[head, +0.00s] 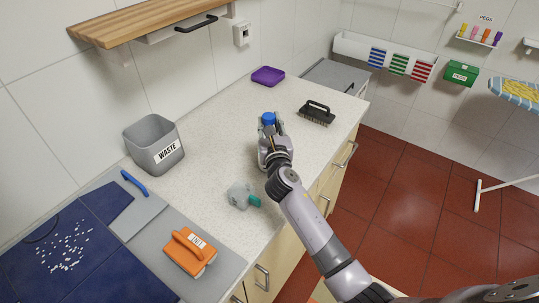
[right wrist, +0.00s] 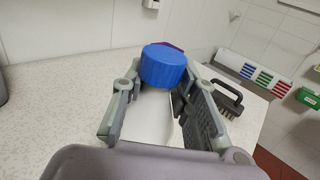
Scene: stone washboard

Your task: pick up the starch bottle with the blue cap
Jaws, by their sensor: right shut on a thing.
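The starch bottle is white with a blue cap (head: 268,118). In the right wrist view the bottle's white body (right wrist: 150,116) stands between the two fingers, with the blue cap (right wrist: 163,66) above them. My right gripper (head: 270,138) is shut on the bottle, over the speckled counter. Most of the bottle's body is hidden by the gripper in the head view. I cannot tell whether its base touches the counter. My left gripper is not in view.
A grey waste bin (head: 154,146), a grey item with a green end (head: 243,197) and an orange brush (head: 190,251) are left of or below the gripper. A black brush (head: 317,113) and purple tray (head: 268,76) lie beyond it. The counter's right edge is close.

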